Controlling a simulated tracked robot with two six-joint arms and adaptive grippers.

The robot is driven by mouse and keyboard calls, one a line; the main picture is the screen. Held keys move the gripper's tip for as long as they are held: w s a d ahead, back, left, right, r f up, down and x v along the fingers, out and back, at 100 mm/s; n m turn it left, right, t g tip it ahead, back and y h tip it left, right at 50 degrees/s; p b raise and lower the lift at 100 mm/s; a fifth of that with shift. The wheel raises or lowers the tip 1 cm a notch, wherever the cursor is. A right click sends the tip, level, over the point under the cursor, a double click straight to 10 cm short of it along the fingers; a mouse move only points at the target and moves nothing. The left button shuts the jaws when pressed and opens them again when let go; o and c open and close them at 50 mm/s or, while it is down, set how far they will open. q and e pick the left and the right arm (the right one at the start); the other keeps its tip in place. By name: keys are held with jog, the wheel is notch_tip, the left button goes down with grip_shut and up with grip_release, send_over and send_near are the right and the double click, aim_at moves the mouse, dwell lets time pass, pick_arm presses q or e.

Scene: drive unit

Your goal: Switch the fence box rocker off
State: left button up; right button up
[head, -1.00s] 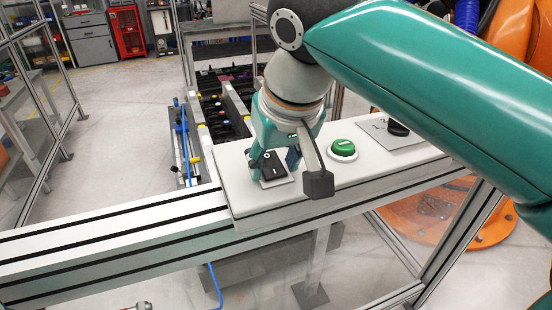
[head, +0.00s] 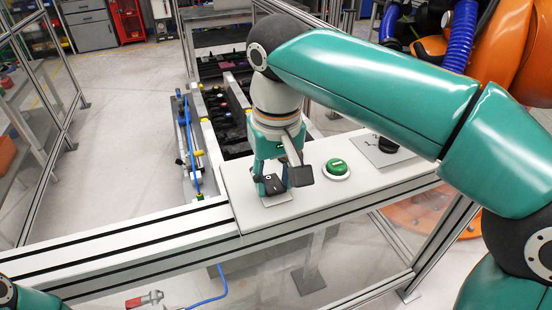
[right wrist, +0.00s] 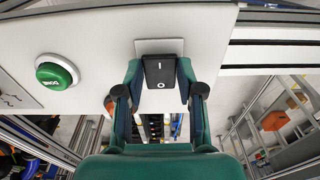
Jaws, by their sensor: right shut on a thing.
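The fence box rocker (right wrist: 160,72) is black, with white I and O marks, on a light grey plate (right wrist: 146,46). In the head view the rocker (head: 271,184) sits near the left end of the white box (head: 236,190). My right gripper (head: 273,181) reaches down over it from above. In the right wrist view its two fingers (right wrist: 160,92) stand at the rocker's left and right sides, shut on it. I cannot tell which end of the rocker is pressed in. My left gripper is out of view; only a bit of my left arm shows at bottom left.
A green button (head: 337,167) stands right of the rocker. Beyond it is a grey plate with a black knob (head: 388,145). An aluminium rail (head: 120,246) runs to the left. A red and grey part (head: 145,299) and blue cable (head: 210,299) are below.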

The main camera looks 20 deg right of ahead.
aim_at(275, 188)
dwell(0.4)
jog(key=o, duration=1.1)
jog(key=shift+w, duration=0.1)
jog(key=shift+o, duration=0.2)
jog(key=shift+r, duration=0.1)
jog(key=shift+s+r, duration=0.15)
jog(key=shift+r, duration=1.7)
jog(key=shift+s+r, duration=0.1)
jog(key=shift+r, duration=1.7)
